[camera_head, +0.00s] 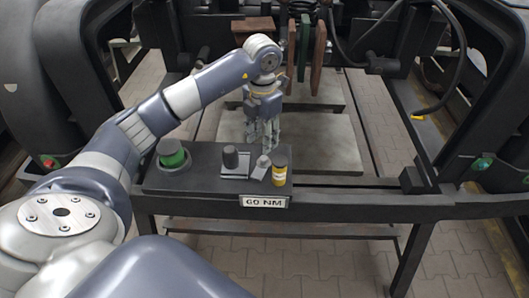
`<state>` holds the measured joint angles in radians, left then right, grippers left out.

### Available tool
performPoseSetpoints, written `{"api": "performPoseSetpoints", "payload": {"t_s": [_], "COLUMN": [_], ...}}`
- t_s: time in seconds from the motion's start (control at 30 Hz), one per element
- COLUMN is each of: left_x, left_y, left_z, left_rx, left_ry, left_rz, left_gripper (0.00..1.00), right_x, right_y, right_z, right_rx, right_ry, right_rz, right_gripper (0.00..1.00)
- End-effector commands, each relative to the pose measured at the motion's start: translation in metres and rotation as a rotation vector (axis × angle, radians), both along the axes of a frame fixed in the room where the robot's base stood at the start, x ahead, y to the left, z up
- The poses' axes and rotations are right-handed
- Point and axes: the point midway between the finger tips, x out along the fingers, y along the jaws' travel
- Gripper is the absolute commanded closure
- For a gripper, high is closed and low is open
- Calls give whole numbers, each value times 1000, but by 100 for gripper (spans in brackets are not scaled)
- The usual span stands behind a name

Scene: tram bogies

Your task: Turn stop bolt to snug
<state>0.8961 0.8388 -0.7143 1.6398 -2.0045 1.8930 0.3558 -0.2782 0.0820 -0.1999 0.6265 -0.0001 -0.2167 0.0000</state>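My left gripper (262,140) points straight down behind the small metal piece on the black shelf (215,188). Its fingers look apart, and I see nothing between them. The small grey metal piece (262,164) stands at the shelf's middle right, close below the fingertips in the picture; I cannot tell whether they touch. I cannot pick out the stop bolt for certain. My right gripper is not in view.
Brown hanging parts (319,55) and dark frame bars stand behind. A grey plate (335,140) lies beyond the shelf.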

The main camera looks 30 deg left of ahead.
Motion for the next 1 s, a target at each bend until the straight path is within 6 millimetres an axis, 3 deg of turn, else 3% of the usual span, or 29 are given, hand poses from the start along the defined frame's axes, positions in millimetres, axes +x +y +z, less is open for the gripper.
{"api": "performPoseSetpoints", "payload": {"t_s": [0.3,0.5,0.8,1.0], "left_x": [-1,0,0,0], "left_y": [-1,-1,-1,-1], "left_z": [-58,-75,-78,-78], "left_rx": [-4,-3,-3,-3], "left_ry": [3,0,-1,-1], "left_rz": [-2,-2,-2,-2], "left_gripper": [61,61,61,100], "right_x": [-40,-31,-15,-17], "right_y": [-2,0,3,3], "right_z": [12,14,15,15], "right_rx": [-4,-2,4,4], "right_ry": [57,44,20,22], "right_rz": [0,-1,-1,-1], "right_gripper": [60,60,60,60]}}
